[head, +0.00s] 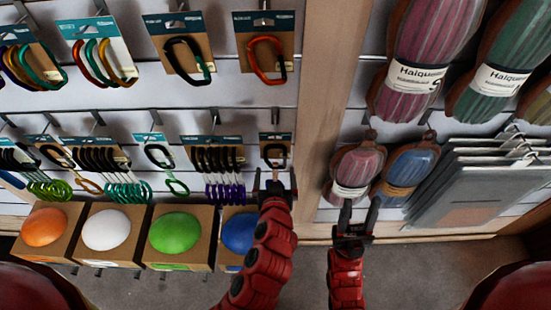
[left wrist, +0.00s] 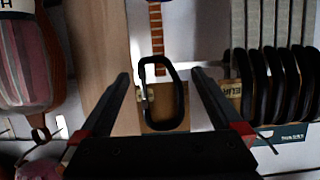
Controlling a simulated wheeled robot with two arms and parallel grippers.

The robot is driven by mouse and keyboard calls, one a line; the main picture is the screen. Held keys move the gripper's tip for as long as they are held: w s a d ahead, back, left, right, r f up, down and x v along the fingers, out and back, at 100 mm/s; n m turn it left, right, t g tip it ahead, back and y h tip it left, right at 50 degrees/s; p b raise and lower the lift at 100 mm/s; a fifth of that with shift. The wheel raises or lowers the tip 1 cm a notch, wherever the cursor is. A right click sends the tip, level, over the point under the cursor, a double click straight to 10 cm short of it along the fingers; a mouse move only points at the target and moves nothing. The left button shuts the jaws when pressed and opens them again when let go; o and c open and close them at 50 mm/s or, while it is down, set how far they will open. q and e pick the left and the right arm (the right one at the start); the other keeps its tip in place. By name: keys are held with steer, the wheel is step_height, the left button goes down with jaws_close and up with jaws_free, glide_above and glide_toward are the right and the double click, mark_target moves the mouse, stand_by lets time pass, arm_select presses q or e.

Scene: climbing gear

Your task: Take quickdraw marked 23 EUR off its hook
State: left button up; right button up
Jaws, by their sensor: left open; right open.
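A single quickdraw hangs on a small card at the right end of the lower hook row. Its black carabiner (head: 275,153) shows in the head view. In the left wrist view the black carabiner (left wrist: 181,105) stands between the fingers, with an orange-brown patterned strap (left wrist: 156,35) running from it. I cannot read 23 EUR on it. My left gripper (head: 275,178) is open just below the carabiner, its fingers on either side, not closed on it. It hides the quickdraw's lower part. My right gripper (head: 360,208) is open and empty below the small rope bundles.
Several black-and-purple quickdraws (head: 222,170) hang close left of my left gripper. A boxed blue ball (head: 238,233) sits below them. A wooden post (head: 330,90) stands to the right. Pink (head: 356,168) and blue (head: 410,168) bundles hang above my right gripper.

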mark_target(276, 166)
arm_select(q)
steer(key=p+x, duration=0.2)
steer(key=x, duration=0.5)
steer(key=shift+r, duration=0.15)
steer(key=shift+w+f, duration=0.35)
steer(key=shift+w, duration=0.2)
steer(key=c, duration=1.4)
steer(key=shift+r, duration=0.3)
